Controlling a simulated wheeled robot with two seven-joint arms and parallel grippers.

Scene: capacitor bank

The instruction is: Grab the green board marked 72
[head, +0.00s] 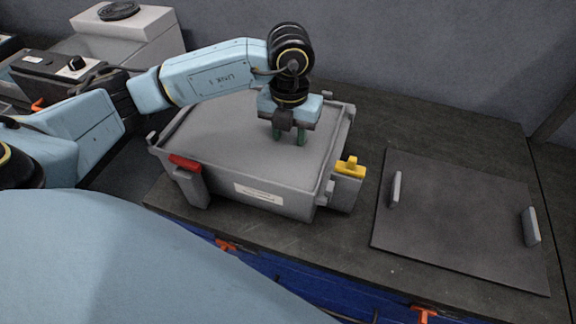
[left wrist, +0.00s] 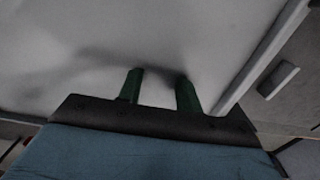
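No green board and no number 72 can be made out in either view. My left gripper (head: 289,138) points down over the grey box (head: 226,192), towards the right part of its top. Its two green fingers stand apart with nothing between them; they also show in the left wrist view (left wrist: 159,78), above a plain pale grey surface (left wrist: 60,50). I cannot tell whether the fingertips touch that surface. The box has a raised rim, a red latch (head: 185,163) at front left and a yellow one (head: 350,168) at right. My right gripper is not in view.
A dark flat panel (head: 460,215) with two grey handles lies on the dark bench (head: 400,125) right of the box. A grey wall closes off the back.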

